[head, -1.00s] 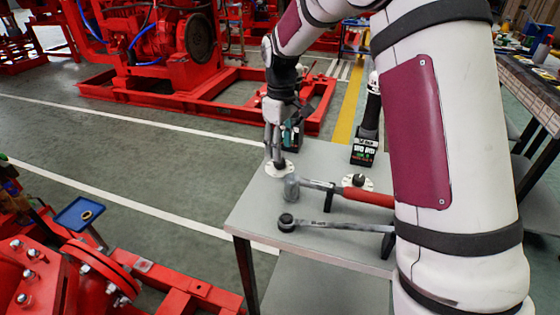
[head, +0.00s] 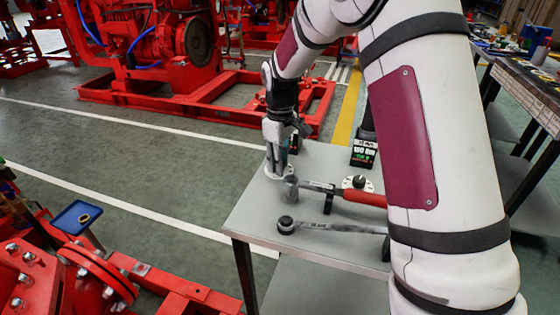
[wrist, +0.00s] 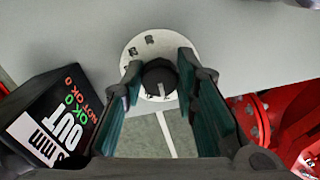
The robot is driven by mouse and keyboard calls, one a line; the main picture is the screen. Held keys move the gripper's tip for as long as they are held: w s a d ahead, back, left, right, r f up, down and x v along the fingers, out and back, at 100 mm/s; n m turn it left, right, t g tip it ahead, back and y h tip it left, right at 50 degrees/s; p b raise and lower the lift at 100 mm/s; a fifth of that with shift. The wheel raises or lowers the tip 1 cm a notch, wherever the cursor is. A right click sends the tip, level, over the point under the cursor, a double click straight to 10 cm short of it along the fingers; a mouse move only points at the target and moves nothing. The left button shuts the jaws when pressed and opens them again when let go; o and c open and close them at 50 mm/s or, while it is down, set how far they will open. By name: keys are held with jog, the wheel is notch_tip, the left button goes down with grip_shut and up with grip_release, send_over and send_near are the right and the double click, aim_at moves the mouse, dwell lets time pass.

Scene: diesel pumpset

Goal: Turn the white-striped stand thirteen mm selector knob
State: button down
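A black selector knob (wrist: 158,80) with a pale pointer line sits on a round white dial plate (wrist: 143,46) in the wrist view. My gripper (wrist: 160,92) is open, with its two green-padded fingers on either side of the knob and a gap showing at each side. In the head view my gripper (head: 278,172) points down over the dial plate (head: 291,173) at the table's far left, and its fingers hide the knob. A black display box (wrist: 60,118) with a white "mm" label and the words OUT, OK and NOT OK stands left of the fingers.
A second dial with a black knob (head: 359,182) and a display box (head: 363,152) stand to the right on the grey table (head: 265,212). A red-handled hammer (head: 363,197) and a ratchet wrench (head: 330,226) lie close in front of my gripper.

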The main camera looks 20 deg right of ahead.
jog(key=shift+m, duration=0.4)
jog(key=m+p, duration=0.1)
jog(key=m, duration=0.1)
jog(key=shift+m, duration=0.3)
jog(key=shift+a+m+p, duration=0.1)
jog(key=shift+m+p, duration=0.6)
jog(key=shift+m, duration=0.9)
jog(key=c, duration=1.3)
grip_release()
